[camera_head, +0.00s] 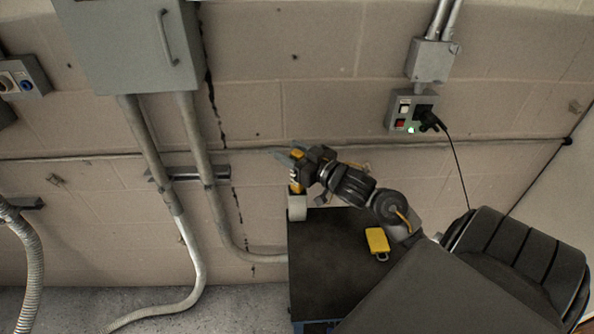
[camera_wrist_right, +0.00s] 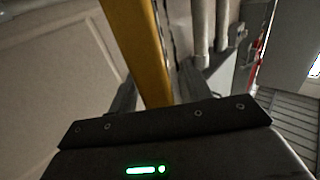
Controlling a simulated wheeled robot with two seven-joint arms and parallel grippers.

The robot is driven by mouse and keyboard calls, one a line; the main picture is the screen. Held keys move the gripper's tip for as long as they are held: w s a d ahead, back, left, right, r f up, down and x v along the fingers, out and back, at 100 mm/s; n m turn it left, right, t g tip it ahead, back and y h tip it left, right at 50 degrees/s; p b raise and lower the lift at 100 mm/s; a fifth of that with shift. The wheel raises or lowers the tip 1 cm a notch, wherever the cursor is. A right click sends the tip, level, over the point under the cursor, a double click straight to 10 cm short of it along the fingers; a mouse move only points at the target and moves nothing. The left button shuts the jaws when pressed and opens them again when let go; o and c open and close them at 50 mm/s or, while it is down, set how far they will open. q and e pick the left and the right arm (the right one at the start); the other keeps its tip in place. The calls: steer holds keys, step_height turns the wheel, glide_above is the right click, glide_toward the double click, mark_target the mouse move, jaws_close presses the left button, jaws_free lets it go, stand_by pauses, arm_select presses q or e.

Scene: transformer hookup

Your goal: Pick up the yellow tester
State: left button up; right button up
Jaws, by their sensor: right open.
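A slim yellow tester (camera_head: 296,186) stands upright at the left edge of the dark table, above a pale cylindrical holder (camera_head: 297,208). My right gripper (camera_head: 291,160) is at the upper part of the tester, with its arm coming in from the right. In the right wrist view the yellow tester (camera_wrist_right: 138,45) runs as a long bar between the two open fingers (camera_wrist_right: 150,95). Whether either finger touches it cannot be told. The gripper hides part of the tester in the head view. My left gripper is not in view.
A yellow padlock-like object (camera_head: 377,240) lies on the dark table (camera_head: 325,255), close to my right arm. A grey cabinet (camera_head: 130,45) with conduits is on the wall at upper left. A socket box (camera_head: 411,112) with a plugged black cord is at upper right.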

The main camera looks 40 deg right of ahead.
steer(key=shift+s, duration=0.1)
jaws_close()
stand_by(0.3)
